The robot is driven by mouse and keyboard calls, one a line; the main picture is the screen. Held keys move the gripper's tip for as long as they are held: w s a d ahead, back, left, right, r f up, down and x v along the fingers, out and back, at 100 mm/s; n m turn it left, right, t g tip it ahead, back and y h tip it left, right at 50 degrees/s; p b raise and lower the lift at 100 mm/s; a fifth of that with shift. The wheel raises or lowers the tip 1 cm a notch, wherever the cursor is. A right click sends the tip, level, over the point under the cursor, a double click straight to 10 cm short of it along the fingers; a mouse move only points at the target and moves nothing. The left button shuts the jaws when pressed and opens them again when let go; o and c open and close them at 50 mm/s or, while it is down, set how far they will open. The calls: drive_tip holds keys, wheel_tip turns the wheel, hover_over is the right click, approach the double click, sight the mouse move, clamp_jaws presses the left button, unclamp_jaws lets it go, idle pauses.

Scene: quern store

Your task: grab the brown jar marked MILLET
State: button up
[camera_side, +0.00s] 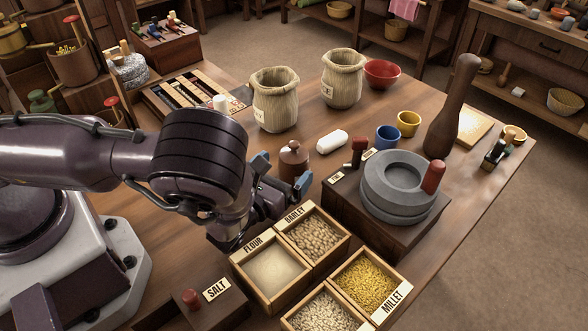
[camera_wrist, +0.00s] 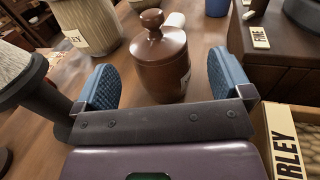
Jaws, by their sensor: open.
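A brown lidded jar (camera_side: 293,156) with a round knob stands upright on the table. In the wrist view the jar (camera_wrist: 160,58) is between and slightly beyond the blue fingertips, with gaps on both sides. A pale label shows at its right edge, too oblique to read. My gripper (camera_side: 281,174) is open and empty, its fingers low beside the jar; the gripper also shows in the wrist view (camera_wrist: 161,82). The only readable MILLET tag (camera_side: 397,301) is on a wooden box of yellow grain.
Wooden boxes tagged FLOUR (camera_side: 275,268) and BARLEY (camera_side: 318,234) sit close in front of my gripper. A stone quern (camera_side: 398,185) on a dark block stands right of the jar. Two ribbed sacks (camera_side: 275,100) stand behind. A white rounded object (camera_side: 332,141) lies behind-right.

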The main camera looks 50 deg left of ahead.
drive_tip(key=x, duration=0.4)
drive_tip(key=shift+w+a, duration=0.1)
drive_tip(key=shift+w, duration=0.05)
drive_tip(key=shift+r, duration=0.1)
drive_tip(key=c, duration=1.2)
